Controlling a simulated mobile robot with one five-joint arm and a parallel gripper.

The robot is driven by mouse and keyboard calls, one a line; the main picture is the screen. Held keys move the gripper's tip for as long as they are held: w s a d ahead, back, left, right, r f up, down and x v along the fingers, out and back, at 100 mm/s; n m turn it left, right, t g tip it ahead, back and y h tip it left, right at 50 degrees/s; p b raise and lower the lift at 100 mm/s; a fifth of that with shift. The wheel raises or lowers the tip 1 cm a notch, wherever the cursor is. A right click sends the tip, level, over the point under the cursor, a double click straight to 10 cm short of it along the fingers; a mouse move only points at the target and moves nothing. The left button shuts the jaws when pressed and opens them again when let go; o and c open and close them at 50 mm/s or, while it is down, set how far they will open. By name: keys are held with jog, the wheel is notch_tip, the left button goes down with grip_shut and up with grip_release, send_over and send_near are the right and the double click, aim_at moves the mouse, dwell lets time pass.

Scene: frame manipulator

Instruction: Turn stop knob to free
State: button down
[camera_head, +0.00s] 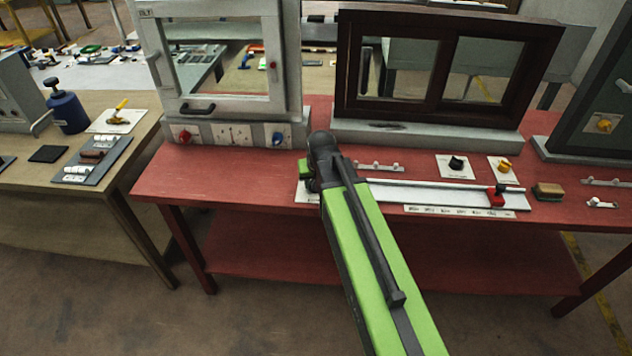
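I cannot tell for sure which part is the stop knob. A black knob (456,163) and a yellow knob (503,166) each stand on a small white labelled plate on the red table, in front of the brown sliding window (437,112). A red block (496,195) sits near the right end of a white rail plate (455,198). The labels are too small to read. My gripper's fingers do not show; the arm hides part of the rail plate's left end.
The red table (250,180) also holds a grey-framed window (222,60) with a red knob (184,136) and a blue knob (277,138) in its base. A wooden table (40,185) with a blue canister (68,112) stands left.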

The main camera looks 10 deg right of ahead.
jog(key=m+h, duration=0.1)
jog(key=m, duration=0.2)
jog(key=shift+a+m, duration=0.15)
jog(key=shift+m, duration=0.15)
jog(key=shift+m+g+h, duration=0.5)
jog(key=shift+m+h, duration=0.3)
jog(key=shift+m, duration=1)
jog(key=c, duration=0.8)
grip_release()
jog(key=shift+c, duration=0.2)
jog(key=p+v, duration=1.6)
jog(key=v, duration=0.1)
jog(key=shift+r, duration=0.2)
